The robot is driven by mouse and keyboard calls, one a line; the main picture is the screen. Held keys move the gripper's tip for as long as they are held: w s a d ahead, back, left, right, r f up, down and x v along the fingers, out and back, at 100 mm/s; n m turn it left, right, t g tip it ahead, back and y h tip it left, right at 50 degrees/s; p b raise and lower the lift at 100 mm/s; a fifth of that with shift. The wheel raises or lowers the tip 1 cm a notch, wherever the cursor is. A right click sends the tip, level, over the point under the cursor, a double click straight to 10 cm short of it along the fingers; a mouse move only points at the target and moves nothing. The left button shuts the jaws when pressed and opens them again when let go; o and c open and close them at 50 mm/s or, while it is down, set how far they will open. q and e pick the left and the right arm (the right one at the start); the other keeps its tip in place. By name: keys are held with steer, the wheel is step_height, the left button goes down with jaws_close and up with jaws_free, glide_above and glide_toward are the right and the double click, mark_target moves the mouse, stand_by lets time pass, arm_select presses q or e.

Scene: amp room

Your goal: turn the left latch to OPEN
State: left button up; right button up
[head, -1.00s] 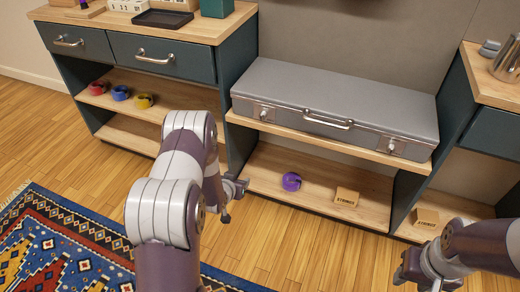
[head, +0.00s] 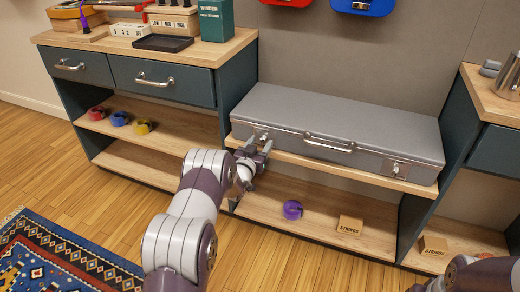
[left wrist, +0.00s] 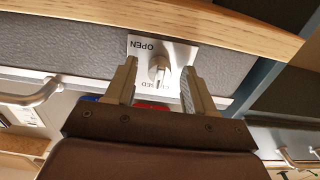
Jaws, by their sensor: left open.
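The grey case (head: 340,120) lies closed on a wooden shelf. Its left latch (head: 264,136) is on the case's front at the left, partly behind my left gripper (head: 260,152). In the left wrist view, the latch plate (left wrist: 180,52) reads OPEN upside down, with a partly covered CLOSED label on the opposite side. The metal knob (left wrist: 158,68) stands between the two fingers of my left gripper (left wrist: 160,78), which is open around it with gaps showing. The knob's exact setting is hard to tell. My right arm (head: 475,272) is cut off at the bottom right; its finger state is unclear.
The case has a front handle (head: 328,143) and a right latch (head: 397,169). A drawer cabinet (head: 160,85) stands to the left. Open wood floor and a rug (head: 60,255) lie in front.

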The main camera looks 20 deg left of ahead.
arm_select(q)
steer(key=shift+w, duration=0.1)
jaws_close()
steer(key=shift+m, duration=0.4)
steer(key=m, duration=0.3)
steer(key=shift+f+m+b, duration=0.1)
steer(key=shift+m+b, duration=0.2)
steer(key=shift+m, duration=0.1)
steer(key=m, duration=0.4)
steer(key=shift+m+b, duration=0.3)
steer(key=shift+b, duration=0.1)
steer(key=m+b, duration=0.1)
steer(key=m, duration=0.3)
steer(key=m+b, duration=0.1)
steer(key=m, duration=0.3)
steer(key=shift+m, duration=0.5)
